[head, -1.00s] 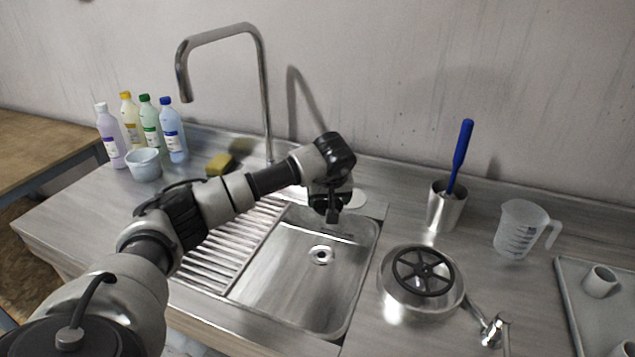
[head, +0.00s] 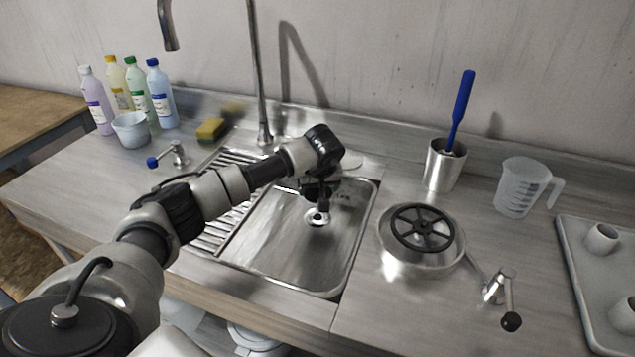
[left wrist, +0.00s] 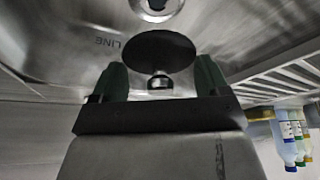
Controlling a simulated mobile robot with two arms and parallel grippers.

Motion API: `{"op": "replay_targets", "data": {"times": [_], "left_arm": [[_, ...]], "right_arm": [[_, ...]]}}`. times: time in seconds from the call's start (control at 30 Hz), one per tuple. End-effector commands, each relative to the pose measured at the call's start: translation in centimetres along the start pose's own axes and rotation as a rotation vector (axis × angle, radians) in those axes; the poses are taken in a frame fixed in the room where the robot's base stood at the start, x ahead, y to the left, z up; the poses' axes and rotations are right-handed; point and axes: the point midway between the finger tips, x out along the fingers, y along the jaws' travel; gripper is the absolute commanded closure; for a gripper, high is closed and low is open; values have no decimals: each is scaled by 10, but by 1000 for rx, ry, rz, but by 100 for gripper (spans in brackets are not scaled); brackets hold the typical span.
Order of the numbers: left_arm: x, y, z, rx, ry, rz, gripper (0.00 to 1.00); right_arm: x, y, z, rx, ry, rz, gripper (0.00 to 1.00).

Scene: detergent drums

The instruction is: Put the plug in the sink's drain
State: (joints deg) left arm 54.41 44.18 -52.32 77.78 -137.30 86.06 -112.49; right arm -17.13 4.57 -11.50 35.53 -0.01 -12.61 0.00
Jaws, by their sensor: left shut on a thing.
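The sink (head: 270,262) is a steel basin with its round metal drain (head: 316,218) in the floor. My left gripper (head: 322,200) reaches down into the sink, just above the drain in the head view. In the left wrist view, the gripper (left wrist: 160,82) is shut on the plug (left wrist: 160,48), a dark round disc with a small metal knob between the fingers. The drain (left wrist: 156,8) shows past the plug at the top edge, apart from it in the picture. The plug is mostly hidden in the head view. My right gripper is not in view.
A tall faucet (head: 259,90) stands behind the sink. Several bottles (head: 161,95), a bucket (head: 131,130) and a sponge (head: 210,129) are at left.

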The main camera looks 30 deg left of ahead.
Motion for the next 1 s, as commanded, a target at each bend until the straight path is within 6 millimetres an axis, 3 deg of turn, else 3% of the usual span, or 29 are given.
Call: {"op": "replay_targets", "data": {"times": [0.5,1.0], "left_arm": [[49,0,21,1,-1,-1,48],[58,0,24,1,1,0,48]], "right_arm": [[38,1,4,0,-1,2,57],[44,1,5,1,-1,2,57]]}}
